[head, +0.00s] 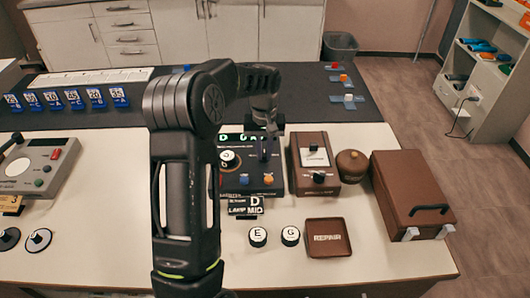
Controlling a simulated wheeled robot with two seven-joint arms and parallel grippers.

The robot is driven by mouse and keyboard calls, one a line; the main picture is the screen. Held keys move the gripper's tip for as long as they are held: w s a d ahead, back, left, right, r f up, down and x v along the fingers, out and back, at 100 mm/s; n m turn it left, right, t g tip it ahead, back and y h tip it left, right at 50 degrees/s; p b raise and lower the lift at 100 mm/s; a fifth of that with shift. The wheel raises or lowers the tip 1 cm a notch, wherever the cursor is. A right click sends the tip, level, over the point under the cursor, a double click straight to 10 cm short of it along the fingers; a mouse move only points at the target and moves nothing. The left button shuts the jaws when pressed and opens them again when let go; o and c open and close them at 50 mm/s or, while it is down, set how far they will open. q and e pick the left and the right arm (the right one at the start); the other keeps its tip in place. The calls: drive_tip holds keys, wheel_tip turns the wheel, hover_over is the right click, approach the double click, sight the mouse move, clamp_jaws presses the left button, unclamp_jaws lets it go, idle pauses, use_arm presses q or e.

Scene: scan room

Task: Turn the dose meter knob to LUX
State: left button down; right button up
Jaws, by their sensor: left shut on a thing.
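My left arm rises from the bottom and bends right, with my left gripper (268,133) pointing down over a black console (272,187). The gripper is shut on a dark part of the console, likely a knob or lever; the fingers hide most of it. The console has a partly covered green display (232,138), a white round dial (228,158) and blue and orange buttons. Right of it stands a brown box (330,143) with a small white label plate and a black knob (319,177). I cannot read LUX anywhere or tell which unit is the dose meter. My right gripper is not in view.
A round brown pot (351,166) and a brown case (412,193) stand to the right. In front lie a REPAIR tray (327,237), two round lettered pieces (258,236) and label plates (245,206). A grey device (40,165) is at left. The front right tabletop is clear.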

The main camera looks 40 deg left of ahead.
sight(264, 155)
use_arm(q)
drive_tip(key=m, duration=0.3)
drive_tip(key=shift+a+m, duration=0.1)
drive_tip(key=shift+m, duration=0.2)
idle(0.4)
drive_tip(key=c, duration=1.4)
unclamp_jaws()
drive_tip(key=shift+r, duration=0.1)
wheel_tip(264, 155, up, 8)
drive_tip(key=shift+f+b, duration=0.15)
drive_tip(key=shift+b, duration=0.5)
